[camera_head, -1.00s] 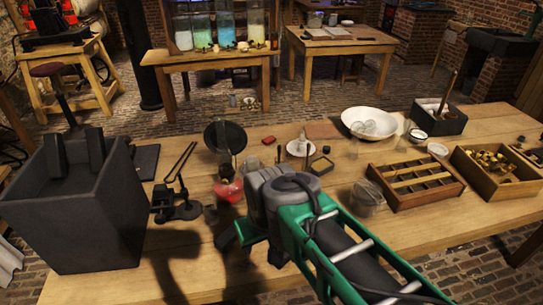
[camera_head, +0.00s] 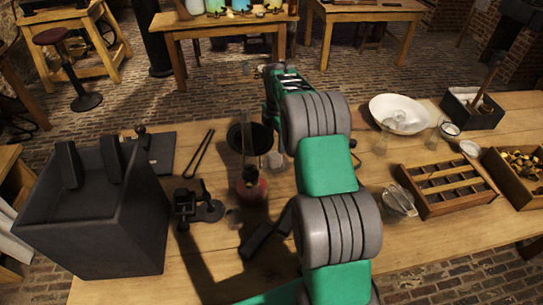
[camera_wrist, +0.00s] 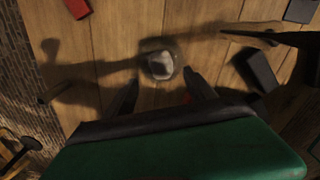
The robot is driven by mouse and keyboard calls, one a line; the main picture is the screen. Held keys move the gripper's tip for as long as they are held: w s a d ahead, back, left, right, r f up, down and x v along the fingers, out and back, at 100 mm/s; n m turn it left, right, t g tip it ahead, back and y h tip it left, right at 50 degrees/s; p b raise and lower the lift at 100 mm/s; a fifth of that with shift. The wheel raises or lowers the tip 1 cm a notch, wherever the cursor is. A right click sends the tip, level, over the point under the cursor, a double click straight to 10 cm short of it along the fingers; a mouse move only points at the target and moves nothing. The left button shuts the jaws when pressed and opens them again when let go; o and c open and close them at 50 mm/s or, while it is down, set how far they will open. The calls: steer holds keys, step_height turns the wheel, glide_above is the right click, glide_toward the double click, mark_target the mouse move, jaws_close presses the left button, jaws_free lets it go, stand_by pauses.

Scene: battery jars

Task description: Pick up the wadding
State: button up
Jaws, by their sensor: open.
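In the wrist view, a small whitish, rounded piece (camera_wrist: 158,66), which may be the wadding, lies on the planks. It sits within a dim, clear round outline that looks like glass; I cannot tell if it is inside a vessel. My gripper (camera_wrist: 162,76) is above the table with its two dark fingers apart, and the whitish piece shows between and just beyond the fingertips. Nothing is seen held. In the head view my arm reaches across the table and hides the fingers and the tabletop behind it.
A red-based glass vessel (camera_head: 251,188) and a dark round pan stand left of my arm. A white bowl (camera_head: 400,112), a compartmented wooden tray (camera_head: 447,200) and a dark open bin (camera_head: 92,225) are on the table. A dark block (camera_wrist: 257,72) lies right in the wrist view.

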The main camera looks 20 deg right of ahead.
mark_target(275, 155)
step_height(275, 155, down, 8)
steer(key=p, duration=0.2)
steer(key=shift+s+a+r+p, duration=0.1)
steer(key=shift+r+p, duration=0.05)
steer(key=shift+p, duration=0.15)
jaws_close()
stand_by(0.4)
